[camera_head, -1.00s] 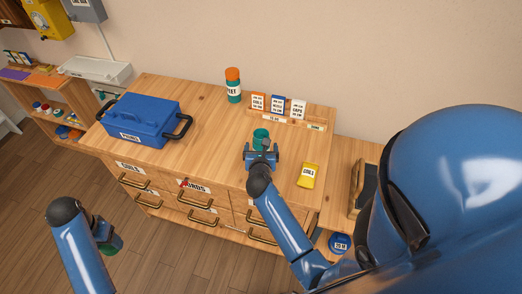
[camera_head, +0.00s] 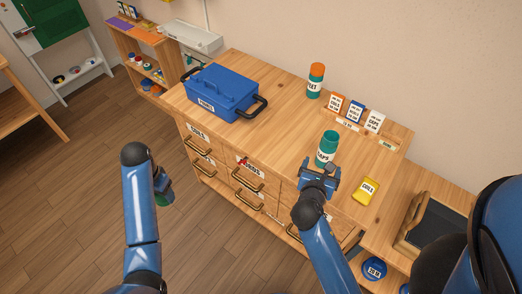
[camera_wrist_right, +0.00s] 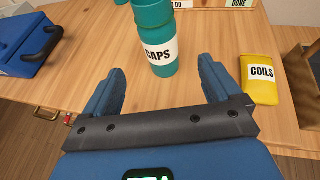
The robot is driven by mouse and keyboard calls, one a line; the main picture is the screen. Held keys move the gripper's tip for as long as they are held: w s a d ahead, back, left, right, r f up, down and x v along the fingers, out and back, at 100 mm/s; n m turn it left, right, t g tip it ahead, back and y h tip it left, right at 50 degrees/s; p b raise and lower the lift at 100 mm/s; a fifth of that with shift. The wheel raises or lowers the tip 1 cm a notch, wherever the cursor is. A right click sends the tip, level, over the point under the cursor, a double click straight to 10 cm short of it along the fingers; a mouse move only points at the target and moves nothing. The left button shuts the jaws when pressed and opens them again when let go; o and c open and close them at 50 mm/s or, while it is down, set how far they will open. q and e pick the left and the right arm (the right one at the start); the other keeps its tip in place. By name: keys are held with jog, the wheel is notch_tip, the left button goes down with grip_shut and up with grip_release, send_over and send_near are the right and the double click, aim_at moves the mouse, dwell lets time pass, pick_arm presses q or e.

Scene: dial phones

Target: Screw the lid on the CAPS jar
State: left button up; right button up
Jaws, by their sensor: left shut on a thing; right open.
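The teal CAPS jar (camera_head: 327,148) stands upright on the wooden cabinet top near its front edge. Its white label faces me in the right wrist view (camera_wrist_right: 160,55), where its top is cut off. My right gripper (camera_head: 319,172) is open just in front of the jar; its fingers point toward the jar's two sides, apart from it, in the wrist view (camera_wrist_right: 158,90). My left gripper (camera_head: 163,186) hangs out over the floor to the left, shut on a green piece (camera_head: 168,198) that looks like a lid, mostly hidden by the gripper.
A yellow COILS packet (camera_head: 366,191) lies right of the jar. A blue toolbox (camera_head: 221,94) stands at the left of the top. A teal jar with an orange lid (camera_head: 315,80) and several cards (camera_head: 354,109) stand at the back. Drawer handles (camera_head: 249,178) protrude in front.

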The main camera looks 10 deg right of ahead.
dwell(0.4)
jog(key=s+a+f+m+t+y, duration=0.25)
jog(key=s+a+m+y, duration=0.55)
jog(key=m, duration=0.6)
jog(key=s+d+r+m+t, duration=0.1)
jog(key=s+r+m+t, duration=0.3)
jog(key=s+r+m, duration=0.4)
jog(key=shift+s+d+m, duration=0.35)
jog(key=shift+s+m, duration=0.65)
jog(key=shift+m, duration=2.6)
